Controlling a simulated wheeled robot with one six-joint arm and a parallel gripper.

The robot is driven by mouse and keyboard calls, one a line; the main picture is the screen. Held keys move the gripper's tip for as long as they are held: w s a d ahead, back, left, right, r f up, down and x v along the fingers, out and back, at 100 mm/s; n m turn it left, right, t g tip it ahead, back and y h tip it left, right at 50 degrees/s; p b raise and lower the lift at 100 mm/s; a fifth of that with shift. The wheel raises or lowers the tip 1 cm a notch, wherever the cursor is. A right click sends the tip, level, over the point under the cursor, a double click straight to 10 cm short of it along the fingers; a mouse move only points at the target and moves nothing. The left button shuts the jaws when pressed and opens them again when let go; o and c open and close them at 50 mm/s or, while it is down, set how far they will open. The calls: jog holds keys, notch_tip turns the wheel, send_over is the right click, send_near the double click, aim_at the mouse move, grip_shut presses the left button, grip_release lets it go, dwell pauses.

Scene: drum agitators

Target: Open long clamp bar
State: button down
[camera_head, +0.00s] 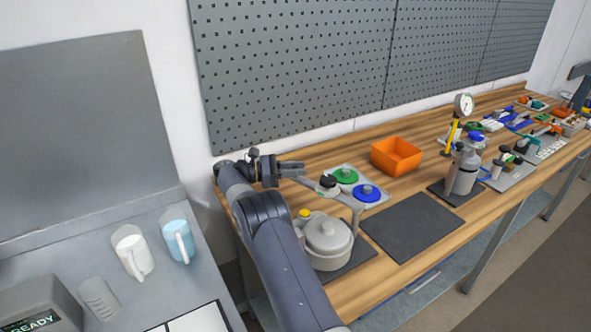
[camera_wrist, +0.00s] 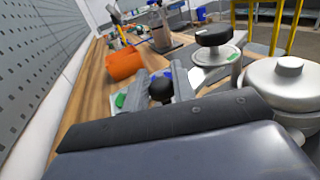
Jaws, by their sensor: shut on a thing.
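The grey long clamp bar (camera_head: 311,183) reaches from a grey post (camera_head: 356,218) toward my gripper (camera_head: 299,169). The bar's link to the ball is partly hidden by a finger. The lidded grey pot (camera_head: 327,240) stands below and beside the bar, and shows at right in the wrist view (camera_wrist: 288,85).
A green-topped (camera_head: 345,176) and a blue-topped (camera_head: 367,193) piece sit on a light plate behind the pot. An orange bin (camera_head: 396,156) stands farther back. A dark mat (camera_head: 412,226) lies bare at right. The pegboard (camera_head: 290,70) rises behind the bench.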

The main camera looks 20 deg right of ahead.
jog(key=c, duration=1.2)
grip_release()
jog(key=shift+a, duration=0.1)
jog(key=shift+w+a, duration=0.1)
jog(key=shift+a, duration=0.2)
jog(key=v, duration=0.6)
jog(key=shift+a, duration=0.3)
jog(key=shift+c, duration=0.6)
